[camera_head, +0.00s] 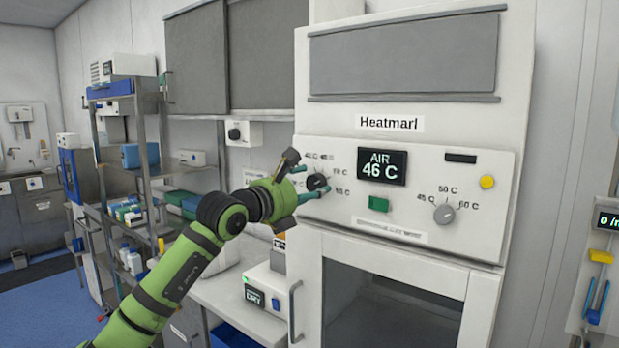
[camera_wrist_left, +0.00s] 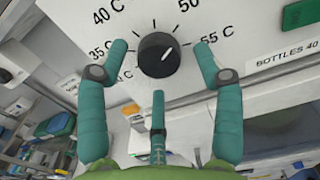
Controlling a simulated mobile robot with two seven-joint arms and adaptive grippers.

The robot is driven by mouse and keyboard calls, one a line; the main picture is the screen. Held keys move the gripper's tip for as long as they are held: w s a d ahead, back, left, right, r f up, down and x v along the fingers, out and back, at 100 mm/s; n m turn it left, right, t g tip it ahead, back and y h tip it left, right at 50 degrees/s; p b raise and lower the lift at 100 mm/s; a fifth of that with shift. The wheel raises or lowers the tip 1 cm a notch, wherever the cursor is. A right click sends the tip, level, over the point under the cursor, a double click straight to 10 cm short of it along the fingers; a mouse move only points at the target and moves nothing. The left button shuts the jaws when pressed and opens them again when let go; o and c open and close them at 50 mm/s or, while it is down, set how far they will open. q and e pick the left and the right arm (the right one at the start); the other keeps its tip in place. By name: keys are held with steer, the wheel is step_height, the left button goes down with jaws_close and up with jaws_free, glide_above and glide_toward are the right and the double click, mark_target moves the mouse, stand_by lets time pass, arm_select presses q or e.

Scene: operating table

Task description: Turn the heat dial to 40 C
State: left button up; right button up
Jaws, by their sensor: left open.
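The black heat dial (camera_head: 317,181) is on the front panel of the Heatmarl cabinet (camera_head: 423,223). In the left wrist view the dial (camera_wrist_left: 158,55) has a white pointer mark aimed to the upper right, roughly between the 50 C and 55 C labels; the 40 C label is at the upper left. My left gripper (camera_head: 313,181) is open, with its teal fingers on either side of the dial. In the wrist view the fingers stand apart from the knob, with gaps visible. The display (camera_head: 382,167) reads AIR 46 C. My right gripper is not in view.
A grey second dial (camera_head: 444,214) with 45, 50 and 60 C marks, a green button (camera_head: 378,204) and a yellow button (camera_head: 487,182) share the panel. A small white device (camera_head: 267,291) sits on the counter below my arm. A shelf rack (camera_head: 140,180) stands at left.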

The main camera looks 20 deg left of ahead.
arm_select(q)
steer(key=shift+w+d, duration=0.2)
steer(key=shift+w, duration=0.35)
steer(key=c, duration=1.1)
steer(key=shift+f, duration=0.1)
steer(key=shift+c, duration=0.2)
